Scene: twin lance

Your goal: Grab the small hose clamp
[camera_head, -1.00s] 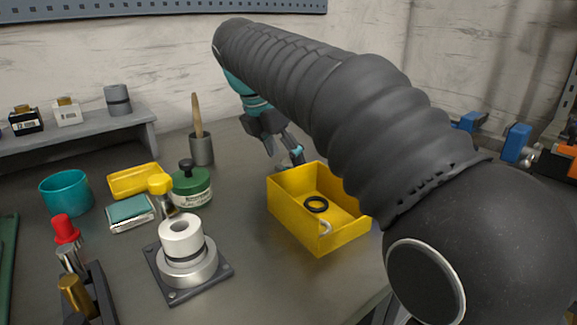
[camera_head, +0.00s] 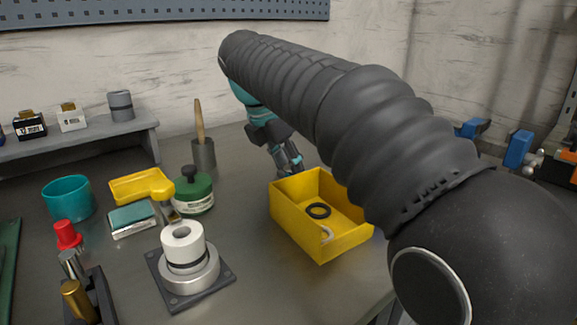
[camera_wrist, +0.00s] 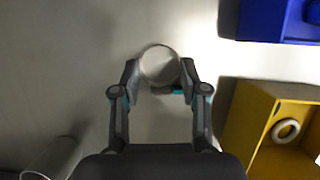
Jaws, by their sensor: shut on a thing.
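My gripper (camera_wrist: 160,74) has its two fingers closed on the sides of a round, pale metal band, which looks like the small hose clamp (camera_wrist: 160,60). A small teal patch shows at the right fingertip, by the band's lower edge. In the head view my gripper (camera_head: 290,167) is low over the bench, just behind the yellow bin (camera_head: 300,222). The held clamp is too small and covered there to make out. I cannot tell whether it touches the bench.
The yellow bin holds a dark ring (camera_head: 318,211) and a small pale hook-shaped piece (camera_head: 327,234). A blue bin (camera_wrist: 262,20) stands at upper right in the wrist view. A green-lidded jar (camera_head: 193,195) and brush cup (camera_head: 203,154) stand left of my gripper.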

